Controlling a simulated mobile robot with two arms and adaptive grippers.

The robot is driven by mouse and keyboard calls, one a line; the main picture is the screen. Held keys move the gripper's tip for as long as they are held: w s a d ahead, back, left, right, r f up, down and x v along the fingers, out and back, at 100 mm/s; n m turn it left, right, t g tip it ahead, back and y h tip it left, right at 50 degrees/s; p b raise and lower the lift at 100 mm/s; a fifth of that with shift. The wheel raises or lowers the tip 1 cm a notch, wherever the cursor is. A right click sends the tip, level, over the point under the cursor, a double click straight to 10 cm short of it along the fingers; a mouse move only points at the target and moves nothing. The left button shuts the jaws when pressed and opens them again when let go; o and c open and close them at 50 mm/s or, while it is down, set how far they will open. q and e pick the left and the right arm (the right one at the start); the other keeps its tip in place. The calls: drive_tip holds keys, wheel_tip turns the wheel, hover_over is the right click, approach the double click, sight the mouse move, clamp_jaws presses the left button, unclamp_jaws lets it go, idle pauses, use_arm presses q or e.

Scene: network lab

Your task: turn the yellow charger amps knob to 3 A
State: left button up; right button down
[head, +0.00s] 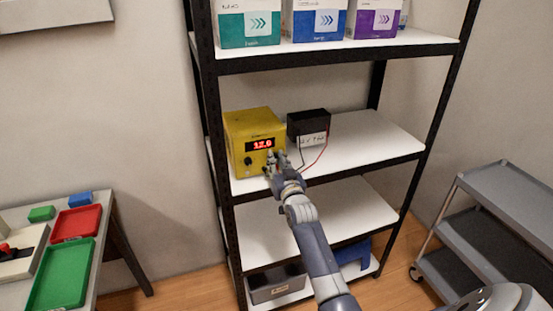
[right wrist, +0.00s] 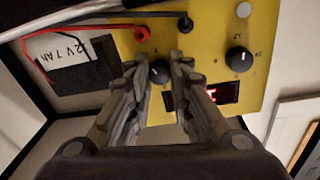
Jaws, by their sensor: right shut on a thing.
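The yellow charger (head: 254,141) stands on the middle shelf, with a lit red display (head: 262,144) that appears to read 12.0. In the right wrist view the charger face (right wrist: 205,45) appears upside down. My right gripper (head: 274,158) is at the front of the charger. Its two fingers are closed on either side of a small black knob (right wrist: 160,72), partly hidden between them. The knob's setting cannot be read. A second black knob (right wrist: 240,60) with a white pointer sits apart from the fingers. My left gripper is not in view.
A black battery (head: 308,126) stands right of the charger, with red and black leads running to the charger's sockets (right wrist: 142,34). Shelf posts (head: 209,120) rise nearby. A grey cart (head: 500,200) stands right. The shelf right of the battery (head: 375,140) is clear.

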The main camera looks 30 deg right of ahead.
drive_tip(key=m+p, duration=0.2)
drive_tip(key=m, duration=0.3)
drive_tip(key=shift+a+m+g, duration=0.1)
drive_tip(key=shift+m+g, duration=0.2)
drive_tip(key=m+p, duration=0.1)
drive_tip(key=m, duration=0.4)
drive_tip(key=m+y+p, duration=0.1)
drive_tip(key=m, duration=0.5)
drive_tip(key=shift+p, duration=0.4)
drive_tip(key=m+p, duration=0.1)
drive_tip(key=m, duration=0.4)
drive_tip(key=shift+y, duration=0.3)
drive_tip(key=shift+m, duration=0.4)
drive_tip(key=c, duration=1.5)
unclamp_jaws()
drive_tip(key=shift+o, duration=0.4)
drive_tip(key=shift+r, duration=0.1)
